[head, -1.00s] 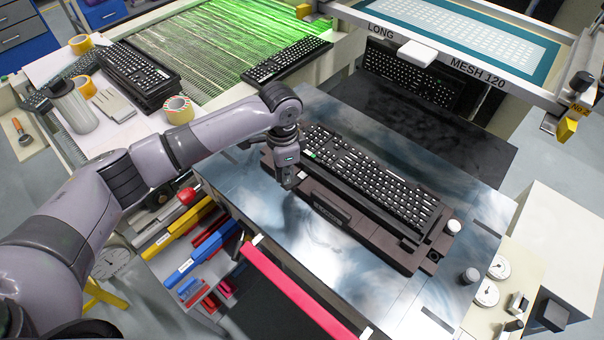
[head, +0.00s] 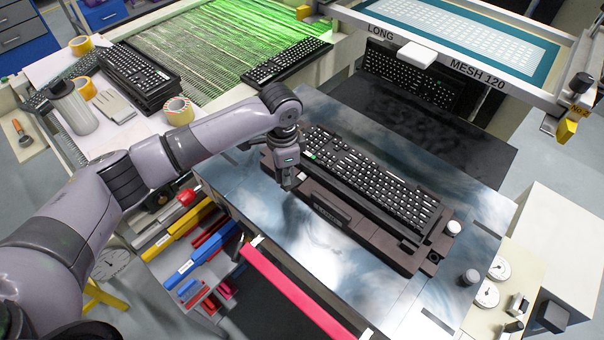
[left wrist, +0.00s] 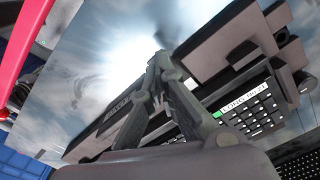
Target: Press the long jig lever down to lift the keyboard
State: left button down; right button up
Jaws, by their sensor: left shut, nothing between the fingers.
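The keyboard (head: 370,178), black with white-marked keys, lies on the dark brown jig (head: 372,232) on the shiny metal table. A short dark bar (head: 331,208) with a plate stands along the jig's front side; I cannot tell for sure whether it is the lever. My left gripper (head: 287,186) is shut and empty at the jig's left end, left of the keyboard. In the left wrist view the fingers (left wrist: 158,62) cover part of the jig, and a label on the keyboard (left wrist: 258,112) shows beside them. I cannot tell whether the fingertips touch anything. My right gripper is out of view.
A printing screen frame (head: 450,48) stands at the back right. A red bar (head: 300,295) runs along the table's front edge. Small dials (head: 487,293) stand at the right. Tools lie in a rack (head: 195,255) below the arm. Bare metal (head: 290,235) lies in front of the jig.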

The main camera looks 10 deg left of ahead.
aim_at(286, 187)
pick_arm(q)
jog(key=shift+f, duration=0.2)
jog(key=shift+f+b, duration=0.65)
jog(key=shift+f, duration=1.05)
jog(key=shift+r, duration=0.1)
notch_tip(286, 187, up, 8)
jog(key=p, duration=0.9)
jog(key=shift+s, duration=0.1)
